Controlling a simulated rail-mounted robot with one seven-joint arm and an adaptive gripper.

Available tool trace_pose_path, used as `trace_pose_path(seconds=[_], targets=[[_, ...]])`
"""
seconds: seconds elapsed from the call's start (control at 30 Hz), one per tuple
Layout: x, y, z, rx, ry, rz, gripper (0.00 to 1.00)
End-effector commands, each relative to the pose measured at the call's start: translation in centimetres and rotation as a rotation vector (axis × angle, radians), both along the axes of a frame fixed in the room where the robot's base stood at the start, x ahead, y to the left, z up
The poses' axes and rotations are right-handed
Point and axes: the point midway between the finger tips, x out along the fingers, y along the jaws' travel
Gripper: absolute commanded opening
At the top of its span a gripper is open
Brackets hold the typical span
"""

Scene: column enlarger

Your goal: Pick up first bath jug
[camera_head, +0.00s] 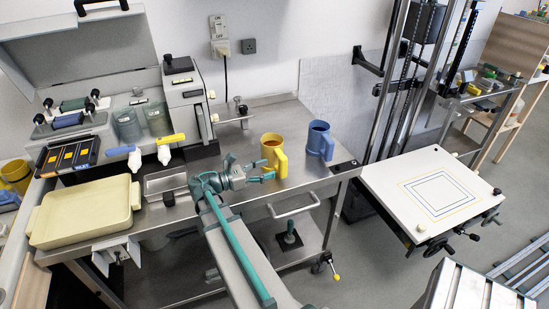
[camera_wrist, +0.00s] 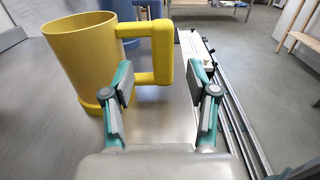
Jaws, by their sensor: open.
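Two jugs stand upright on the steel bench top. The yellow jug (camera_head: 273,154) is nearer my gripper, and the blue jug (camera_head: 319,141) is just right of it. I cannot tell which is the first bath jug. My gripper (camera_head: 266,173) is open and empty beside the yellow jug's handle. In the wrist view, the yellow jug (camera_wrist: 86,60) fills the left side, and its handle (camera_wrist: 163,52) lies ahead of the open fingers (camera_wrist: 162,85), roughly between them. Contact is not visible. The blue jug (camera_wrist: 128,13) shows partly behind the yellow one.
The steel bench (camera_head: 290,113) is clear around the jugs. A cream tray (camera_head: 84,212), a metal tray (camera_head: 165,182) and two white-bodied tools with blue and yellow tops stand to the left. A white board with printed frames (camera_head: 415,200) lies right, beside a tall column stand.

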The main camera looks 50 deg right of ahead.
Motion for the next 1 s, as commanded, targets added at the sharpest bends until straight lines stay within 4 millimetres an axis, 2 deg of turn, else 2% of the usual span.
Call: trace_pose_path(seconds=[0.37,0.63,0.93,1.0], targets=[[-1.5,-2.2,0.2,0.0,0.001,0.0,0.58],[-3.3,-5.1,0.3,0.0,0.001,-0.001,0.58],[-3.6,-5.6,0.1,0.0,0.0,0.001,0.58],[-3.6,-5.6,0.1,0.0,0.0,0.001,0.47]])
